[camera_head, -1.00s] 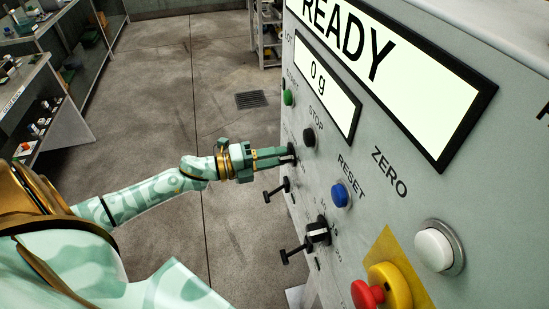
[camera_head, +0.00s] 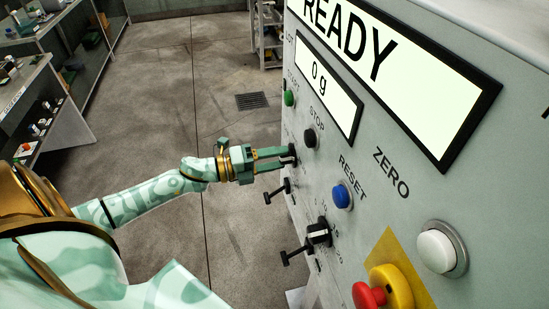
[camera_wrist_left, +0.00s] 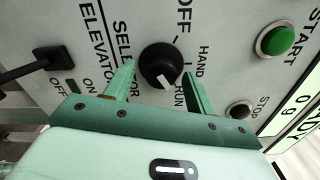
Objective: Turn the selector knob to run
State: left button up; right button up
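The selector knob (camera_wrist_left: 158,62) is round and black with a white mark on its lower side, toward the RUN lettering in the left wrist view. In the head view it shows small and dark (camera_head: 291,151) on the grey panel, partly hidden by my fingers. My left gripper (camera_head: 284,158) reaches the panel there. Its two green fingers stand on either side of the knob, with gaps visible between them and it in the wrist view (camera_wrist_left: 159,70). The gripper is open. My right gripper is not in view.
The panel has a green START button (camera_head: 288,98), a black STOP button (camera_head: 310,137), a blue RESET button (camera_head: 342,196), a white ZERO button (camera_head: 436,251) and a red-and-yellow stop button (camera_head: 370,294). Black levers (camera_head: 277,191) stick out below the knob.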

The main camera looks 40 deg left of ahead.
pick_arm(q)
jog(key=v, duration=1.6)
jog(key=shift+s, duration=0.15)
